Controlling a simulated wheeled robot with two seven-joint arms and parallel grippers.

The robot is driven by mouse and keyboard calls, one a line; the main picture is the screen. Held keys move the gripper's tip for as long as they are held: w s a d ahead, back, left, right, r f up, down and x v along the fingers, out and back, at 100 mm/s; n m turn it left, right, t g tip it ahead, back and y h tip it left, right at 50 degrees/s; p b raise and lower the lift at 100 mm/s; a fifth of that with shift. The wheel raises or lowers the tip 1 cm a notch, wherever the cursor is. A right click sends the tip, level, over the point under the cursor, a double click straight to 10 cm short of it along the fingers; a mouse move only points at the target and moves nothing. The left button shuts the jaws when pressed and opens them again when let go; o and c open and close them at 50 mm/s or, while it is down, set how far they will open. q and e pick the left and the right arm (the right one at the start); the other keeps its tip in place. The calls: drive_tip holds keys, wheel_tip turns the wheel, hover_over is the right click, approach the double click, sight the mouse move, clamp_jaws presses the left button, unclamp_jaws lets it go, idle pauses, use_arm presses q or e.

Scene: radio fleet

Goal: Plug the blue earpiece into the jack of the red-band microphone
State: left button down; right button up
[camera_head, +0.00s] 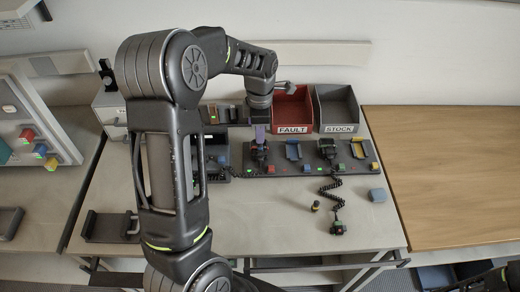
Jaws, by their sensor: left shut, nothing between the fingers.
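My left gripper (261,147) points down over the left part of the grey rack in the middle of the bench. It is shut and seems to hold nothing; dark items crowd around its tips. A speaker microphone (338,228) on a black coiled cord lies on the bench front, right of centre. I cannot make out a red band on it. A small dark piece with a yellow part (316,206) stands left of it. I cannot clearly identify the blue earpiece; my left arm hides part of the bench.
The grey rack (290,170) holds radios and coloured blocks. Behind it stand a red FAULT bin (291,108) and a grey STOCK bin (338,108). A blue-grey block (377,195) lies at right. A dark tray (108,227) is at front left. The bench's front right is mostly clear.

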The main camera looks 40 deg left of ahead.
use_arm(q)
drive_tip(key=shift+f, duration=0.3)
drive_tip(key=shift+r, duration=0.15)
idle(0.3)
drive_tip(key=shift+r+p, duration=0.95)
drive_tip(key=shift+r, duration=0.5)
drive_tip(key=shift+w+r, duration=0.1)
drive_tip(key=shift+r, duration=0.25)
wheel_tip(320, 180, up, 7)
drive_tip(key=b, duration=0.1)
